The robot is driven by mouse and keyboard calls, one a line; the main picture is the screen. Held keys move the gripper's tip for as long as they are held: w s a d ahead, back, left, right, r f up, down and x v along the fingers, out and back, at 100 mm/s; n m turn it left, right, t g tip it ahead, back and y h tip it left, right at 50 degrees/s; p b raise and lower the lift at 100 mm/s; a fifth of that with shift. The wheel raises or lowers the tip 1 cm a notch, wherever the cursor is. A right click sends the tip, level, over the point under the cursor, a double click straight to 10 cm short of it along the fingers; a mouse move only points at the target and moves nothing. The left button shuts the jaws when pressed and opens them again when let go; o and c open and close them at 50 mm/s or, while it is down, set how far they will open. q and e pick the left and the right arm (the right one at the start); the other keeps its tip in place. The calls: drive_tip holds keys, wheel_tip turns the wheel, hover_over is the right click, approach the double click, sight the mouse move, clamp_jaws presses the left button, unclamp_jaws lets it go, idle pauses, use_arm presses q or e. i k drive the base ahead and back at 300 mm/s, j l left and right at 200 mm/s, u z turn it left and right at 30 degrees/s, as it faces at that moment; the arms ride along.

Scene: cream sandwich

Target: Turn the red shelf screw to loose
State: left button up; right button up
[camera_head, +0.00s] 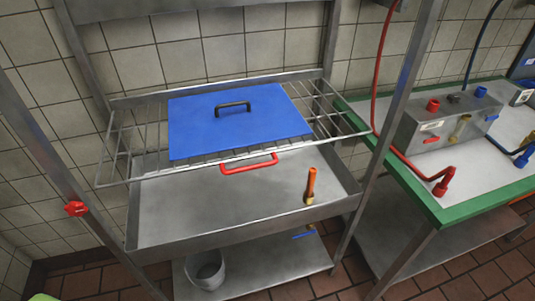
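The red shelf screw (76,209) is a small red knob on the left front metal post of the shelf frame. It stands apart from other objects, and nothing covers it. Its turn position, tight or loose, cannot be told at this size. Neither of my grippers is in the head view, and nothing is touching the knob.
A wire rack (120,150) holds a blue board (240,125) with a black handle. Below it are a red handle (249,164), a metal tray (150,220) and an orange-handled tool (311,185). A green-edged table (450,212) is at right.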

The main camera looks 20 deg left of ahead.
sight(76, 208)
drive_tip(key=u, duration=1.95)
